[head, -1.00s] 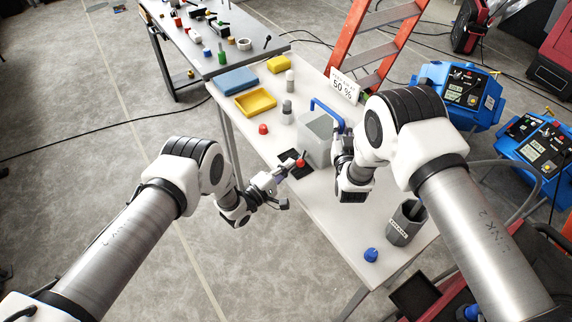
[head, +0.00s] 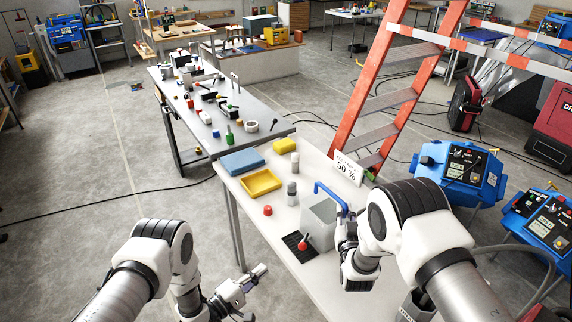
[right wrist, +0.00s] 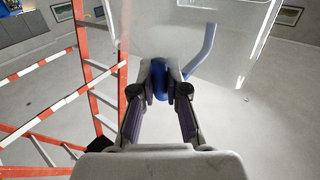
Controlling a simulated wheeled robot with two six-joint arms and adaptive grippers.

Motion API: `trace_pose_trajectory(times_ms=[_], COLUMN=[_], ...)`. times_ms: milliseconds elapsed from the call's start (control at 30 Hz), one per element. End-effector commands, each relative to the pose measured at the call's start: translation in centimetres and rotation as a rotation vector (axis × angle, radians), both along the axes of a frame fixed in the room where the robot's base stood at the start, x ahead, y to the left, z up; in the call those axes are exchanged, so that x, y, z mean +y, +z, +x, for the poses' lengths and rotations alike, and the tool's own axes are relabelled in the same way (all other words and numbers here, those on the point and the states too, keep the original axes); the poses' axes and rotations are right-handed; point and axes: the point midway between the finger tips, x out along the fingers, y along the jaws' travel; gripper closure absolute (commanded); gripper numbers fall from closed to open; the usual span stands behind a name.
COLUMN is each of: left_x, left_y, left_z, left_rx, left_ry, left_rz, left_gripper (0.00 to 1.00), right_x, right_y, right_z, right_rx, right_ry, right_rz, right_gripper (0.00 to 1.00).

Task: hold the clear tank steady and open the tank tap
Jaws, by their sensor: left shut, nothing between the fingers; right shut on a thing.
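The clear tank (head: 318,222), a greyish see-through box with a blue handle (head: 329,193), stands on the white table. Its red tap (head: 303,245) is at the lower front, above a dark mat (head: 295,250). Whether the tap is open is too small to tell. My right gripper (head: 347,232) is at the tank's right side. In the right wrist view, the right gripper (right wrist: 160,88) is shut on the blue handle (right wrist: 159,75), with the see-through tank wall beyond. My left gripper (head: 262,271) is shut and empty, left of the tap and apart from it.
A yellow tray (head: 259,184), a blue block (head: 242,162), a red cap (head: 268,210) and grey bottles (head: 291,192) stand farther back on the table. A "50 %" sign (head: 347,169) is behind the tank, near an orange ladder (head: 408,95).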

Motion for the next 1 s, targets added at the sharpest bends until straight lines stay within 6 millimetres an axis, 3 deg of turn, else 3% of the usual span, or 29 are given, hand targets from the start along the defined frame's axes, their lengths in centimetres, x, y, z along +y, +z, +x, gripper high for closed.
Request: trace_pose_trajectory(times_ms=[33, 100, 133, 433, 567, 1000], left_x=[0.0, 0.0, 0.0, 0.0, 0.0, 0.0], left_y=[0.0, 0.0, 0.0, 0.0, 0.0, 0.0], left_z=[0.0, 0.0, 0.0, 0.0, 0.0, 0.0], left_rx=[0.000, 0.000, 0.000, 0.000, 0.000, 0.000], left_ry=[0.000, 0.000, 0.000, 0.000, 0.000, 0.000], left_rz=[0.000, 0.000, 0.000, 0.000, 0.000, 0.000], left_gripper=[1.00, 1.00, 1.00, 1.00, 1.00, 1.00], right_x=[-0.1, -0.1, -0.1, 0.0, -0.1, -0.7], right_y=[0.1, 0.1, 0.1, 0.1, 0.0, 0.0], right_z=[0.1, 0.1, 0.1, 0.0, -1.1, -11.0], right_rx=[-0.003, -0.003, -0.003, -0.002, 0.000, 0.000], right_ry=[-0.002, -0.002, -0.002, -0.001, -0.001, 0.000], right_rz=[0.001, 0.001, 0.001, 0.000, 0.000, 0.000], right_gripper=[1.00, 0.69, 0.59, 0.58, 0.58, 0.58])
